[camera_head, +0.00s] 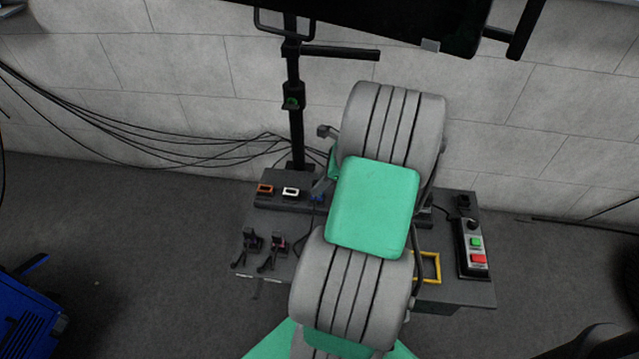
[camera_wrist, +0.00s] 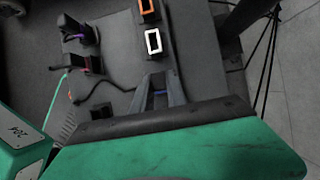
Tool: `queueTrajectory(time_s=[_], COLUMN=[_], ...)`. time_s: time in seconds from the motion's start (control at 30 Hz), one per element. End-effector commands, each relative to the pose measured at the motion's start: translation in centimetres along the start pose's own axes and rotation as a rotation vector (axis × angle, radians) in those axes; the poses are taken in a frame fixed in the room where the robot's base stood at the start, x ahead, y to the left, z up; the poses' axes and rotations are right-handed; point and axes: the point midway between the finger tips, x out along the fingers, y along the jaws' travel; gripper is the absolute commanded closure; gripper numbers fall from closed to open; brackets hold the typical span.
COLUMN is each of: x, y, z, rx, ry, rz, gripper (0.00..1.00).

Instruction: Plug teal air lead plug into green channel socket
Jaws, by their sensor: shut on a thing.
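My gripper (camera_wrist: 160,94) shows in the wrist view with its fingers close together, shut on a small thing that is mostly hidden. A dark cable (camera_wrist: 112,84) curves toward the fingertips, so the held thing looks like a lead plug; its teal colour cannot be made out. The fingers are over the bench, just below the white-framed socket (camera_wrist: 153,41) and close to a blue patch beyond it. The green channel socket cannot be made out; my gripper or arm may hide it.
An orange-framed socket (camera_head: 265,189) and the white one (camera_head: 291,192) sit left on the bench (camera_head: 440,291). Two dark holders (camera_head: 252,240) stand in front. A black post (camera_head: 295,130) rises behind. A button box (camera_head: 472,248) and yellow frame (camera_head: 430,267) are right.

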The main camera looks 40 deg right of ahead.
Motion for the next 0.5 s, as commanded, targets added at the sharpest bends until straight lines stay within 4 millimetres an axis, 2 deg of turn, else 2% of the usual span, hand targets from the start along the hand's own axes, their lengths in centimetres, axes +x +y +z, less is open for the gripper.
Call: queueTrajectory(time_s=[0.5], x=[-0.97], y=[-0.04], z=[0.56], rx=[-0.001], ry=[-0.001], rz=[-0.001], gripper=[1.00])
